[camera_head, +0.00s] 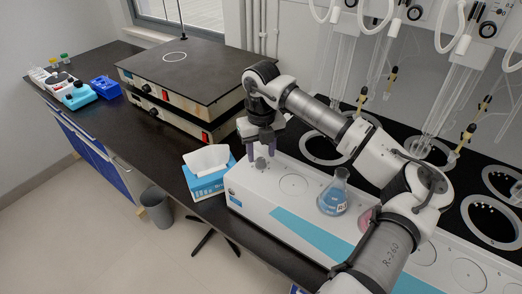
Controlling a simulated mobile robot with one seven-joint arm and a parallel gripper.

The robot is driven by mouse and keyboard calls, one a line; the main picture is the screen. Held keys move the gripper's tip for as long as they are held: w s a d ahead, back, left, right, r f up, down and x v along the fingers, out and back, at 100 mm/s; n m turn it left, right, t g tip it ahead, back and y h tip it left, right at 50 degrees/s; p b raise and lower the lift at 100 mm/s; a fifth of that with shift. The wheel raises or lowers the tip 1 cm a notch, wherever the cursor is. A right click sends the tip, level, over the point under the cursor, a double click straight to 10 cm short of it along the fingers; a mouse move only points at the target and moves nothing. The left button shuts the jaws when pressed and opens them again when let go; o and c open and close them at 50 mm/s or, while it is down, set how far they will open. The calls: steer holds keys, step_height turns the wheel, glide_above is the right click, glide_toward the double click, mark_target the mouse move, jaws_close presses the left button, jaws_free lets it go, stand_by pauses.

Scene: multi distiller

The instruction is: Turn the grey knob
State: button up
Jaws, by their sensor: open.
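My gripper (262,155) points down over the far left end of the white distiller base (312,212). Its two bluish-purple fingers are apart, with a gap between them. A small grey round shape (261,164) shows on the base just below and between the fingertips. It looks like the grey knob, but it is too small to make out its form or turn. I cannot tell whether the fingers touch it.
A flask of blue liquid (333,196) stands on the base, and a pink-filled vessel (368,219) is partly behind my arm. A tissue box (206,172) sits left of the base. Glass tubes (447,95) hang at the right. A two-unit hotplate stack (178,75) stands behind.

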steer(key=shift+f, duration=1)
jaws_close()
steer(key=shift+f+b, duration=0.1)
steer(key=shift+b, duration=0.2)
